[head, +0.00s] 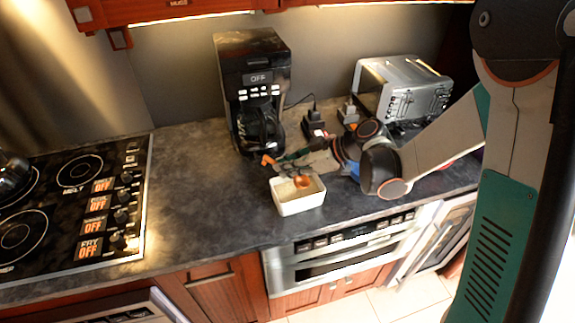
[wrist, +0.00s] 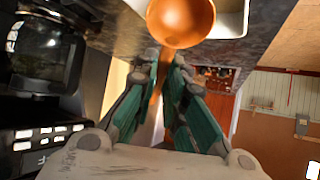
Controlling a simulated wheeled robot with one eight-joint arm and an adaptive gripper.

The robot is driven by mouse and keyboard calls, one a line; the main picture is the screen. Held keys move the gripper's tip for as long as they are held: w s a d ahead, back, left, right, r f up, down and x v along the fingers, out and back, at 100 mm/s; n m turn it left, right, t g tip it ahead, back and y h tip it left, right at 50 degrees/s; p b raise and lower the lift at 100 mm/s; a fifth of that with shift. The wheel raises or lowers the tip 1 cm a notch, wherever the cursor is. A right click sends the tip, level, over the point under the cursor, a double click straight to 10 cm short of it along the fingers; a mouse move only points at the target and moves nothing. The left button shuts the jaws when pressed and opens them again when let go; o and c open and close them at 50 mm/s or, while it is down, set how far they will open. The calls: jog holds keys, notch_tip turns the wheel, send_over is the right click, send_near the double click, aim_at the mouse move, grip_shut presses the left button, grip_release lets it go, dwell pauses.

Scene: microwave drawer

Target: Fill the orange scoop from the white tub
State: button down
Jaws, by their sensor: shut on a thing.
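The white tub (head: 299,207) stands on the dark counter in front of the coffee maker. The orange scoop's bowl (head: 302,182) is over or within the tub's opening; the head view does not settle its depth. The round orange bowl (wrist: 181,20) also shows large at the top of the wrist view, with part of the white tub (wrist: 233,18) beside it. My gripper (head: 281,161) is at the tub's back edge, shut on the scoop's handle. In the wrist view, the fingers (wrist: 166,62) close around the handle. The tub's contents and the bowl's fill are unclear.
A black coffee maker (head: 252,85) stands behind the tub. A silver toaster oven (head: 402,88) is at the back right, behind my arm. A stove (head: 70,205) is at the left. Clear counter (head: 200,200) lies between stove and tub, and the counter's front edge is close.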

aim_at(295, 177)
jog(key=shift+f+b, duration=2.05)
jog(key=shift+f, duration=0.45)
jog(key=shift+a+r+p, duration=0.1)
jog(key=shift+a+p, duration=0.05)
jog(key=shift+p, duration=0.15)
jog(key=shift+a+r+h+p, duration=0.2)
jog(key=shift+h+p, duration=0.25)
jog(key=shift+h, duration=0.15)
jog(key=shift+w+a+f+g+h+p, duration=0.15)
jog(key=shift+a+g+h+p, duration=0.1)
jog(key=shift+h+p, duration=0.25)
jog(key=shift+w+a+r+g+h+p, duration=0.1)
jog(key=shift+a+g+h+p, duration=0.2)
jog(key=shift+h, duration=0.2)
jog(key=shift+d+f, duration=0.1)
jog(key=shift+w+a+r+g+h+p, duration=0.15)
jog(key=shift+a+r+h+p, duration=0.1)
jog(key=shift+r+h+p, duration=0.35)
jog(key=shift+s+a+r+g+h+p, duration=0.1)
jog(key=shift+a+r+h+p, duration=0.15)
jog(key=shift+r+p, duration=0.55)
jog(key=shift+f, duration=0.15)
